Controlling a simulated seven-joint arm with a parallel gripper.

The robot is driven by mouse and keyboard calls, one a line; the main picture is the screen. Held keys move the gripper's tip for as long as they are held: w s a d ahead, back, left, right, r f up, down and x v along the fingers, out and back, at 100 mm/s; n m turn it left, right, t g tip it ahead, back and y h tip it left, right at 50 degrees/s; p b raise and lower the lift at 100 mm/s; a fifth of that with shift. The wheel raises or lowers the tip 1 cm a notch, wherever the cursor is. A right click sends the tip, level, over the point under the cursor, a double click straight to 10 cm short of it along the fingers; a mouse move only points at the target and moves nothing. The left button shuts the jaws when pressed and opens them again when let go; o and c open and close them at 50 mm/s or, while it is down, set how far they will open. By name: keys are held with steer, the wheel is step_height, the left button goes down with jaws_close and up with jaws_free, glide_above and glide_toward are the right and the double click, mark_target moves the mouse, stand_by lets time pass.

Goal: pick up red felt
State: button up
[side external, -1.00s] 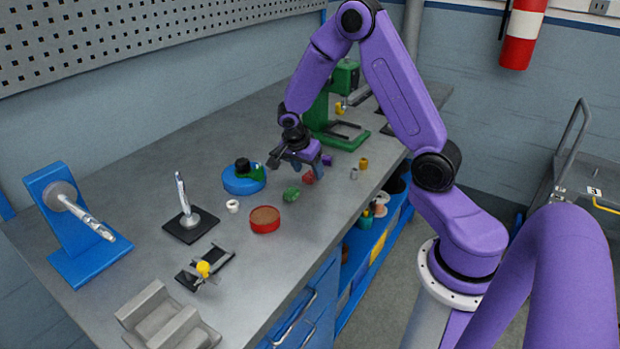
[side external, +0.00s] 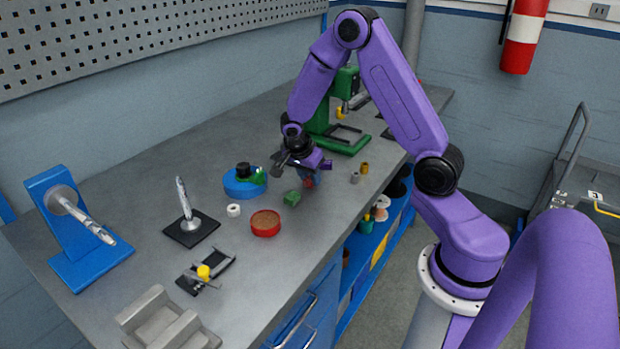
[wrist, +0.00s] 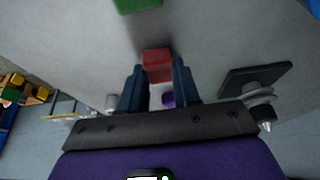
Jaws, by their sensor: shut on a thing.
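The red felt (wrist: 157,66) is a small red block between the two blue fingers of my gripper (wrist: 158,85) in the wrist view. In the side view the red felt (side external: 309,182) shows just under my gripper (side external: 306,178), close to the bench top. My gripper is shut on it. I cannot tell whether the felt still touches the bench. A green block (side external: 292,198) lies on the bench just left of the gripper, and it also shows at the top of the wrist view (wrist: 138,4).
A round red tin (side external: 265,224) and a blue round base (side external: 244,184) stand to the left. A grey piece (side external: 355,178) and a brass piece (side external: 364,167) stand to the right. The green press (side external: 338,141) is behind. The bench's front edge is close on the right.

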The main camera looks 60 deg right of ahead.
mark_target(310, 180)
steer(key=shift+r, duration=0.5)
step_height(310, 180, up, 2)
steer(key=shift+s+a+r, duration=0.1)
steer(key=shift+s+r, duration=0.05)
steer(key=shift+r, duration=0.1)
steer(key=s+a+r, duration=0.4)
steer(key=s+r, duration=0.5)
steer(key=s, duration=0.3)
steer(key=shift+s+a+r, duration=0.15)
steer(key=shift+s+a, duration=0.25)
